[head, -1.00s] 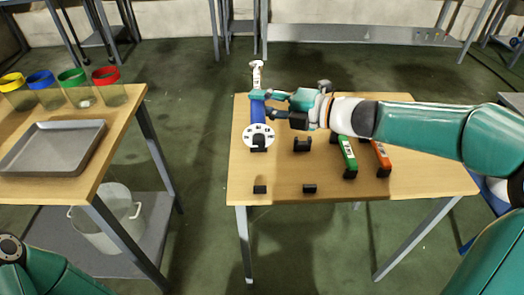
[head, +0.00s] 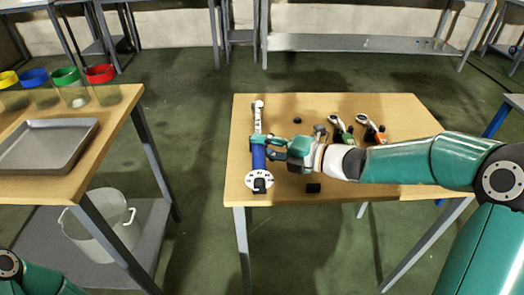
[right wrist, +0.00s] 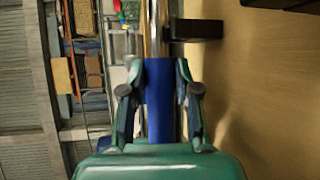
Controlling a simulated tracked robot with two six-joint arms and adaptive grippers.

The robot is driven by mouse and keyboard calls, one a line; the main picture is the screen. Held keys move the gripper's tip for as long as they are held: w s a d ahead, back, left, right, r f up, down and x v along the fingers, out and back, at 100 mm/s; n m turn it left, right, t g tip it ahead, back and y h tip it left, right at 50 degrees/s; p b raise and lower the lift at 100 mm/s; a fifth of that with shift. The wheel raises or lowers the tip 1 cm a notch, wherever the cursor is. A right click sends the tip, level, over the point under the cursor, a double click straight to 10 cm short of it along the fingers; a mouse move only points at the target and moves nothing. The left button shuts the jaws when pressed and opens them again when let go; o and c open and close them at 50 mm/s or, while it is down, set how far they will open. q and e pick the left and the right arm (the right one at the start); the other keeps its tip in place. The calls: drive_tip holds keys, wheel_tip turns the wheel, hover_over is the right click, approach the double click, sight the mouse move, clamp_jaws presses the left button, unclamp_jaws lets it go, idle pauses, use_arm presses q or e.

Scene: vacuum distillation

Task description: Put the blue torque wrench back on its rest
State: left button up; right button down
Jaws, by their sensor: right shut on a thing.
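The blue torque wrench lies lengthwise near the left edge of the right table, with its blue handle (head: 258,157), silver shaft (head: 258,123) and white dial disc (head: 251,182) in line. My right gripper (head: 262,147) is shut on the blue handle, which also shows between the fingers in the right wrist view (right wrist: 160,100). A black rest block (head: 260,186) shows at the dial end. In the right wrist view a black block (right wrist: 198,29) stands out from the table up to the shaft; I cannot tell if they touch. My left gripper is out of view.
A green wrench (head: 338,125) and an orange wrench (head: 371,126) lie to the right, partly hidden by my right arm. Other black blocks (head: 313,188) stand on the wooden table (head: 410,112). A left table holds a grey tray (head: 45,146) and coloured-rim jars.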

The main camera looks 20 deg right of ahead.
idle(0.4)
drive_tip(key=shift+f, duration=0.55)
drive_tip(key=c, duration=0.8)
unclamp_jaws()
drive_tip(key=shift+f, duration=0.1)
drive_tip(key=shift+c, duration=0.2)
drive_tip(key=shift+r, duration=0.6)
drive_tip(key=p+v, duration=0.2)
drive_tip(key=v, duration=0.8)
drive_tip(key=shift+s+d+r, duration=0.1)
drive_tip(key=shift+s+d, duration=0.6)
drive_tip(key=shift+s, duration=0.05)
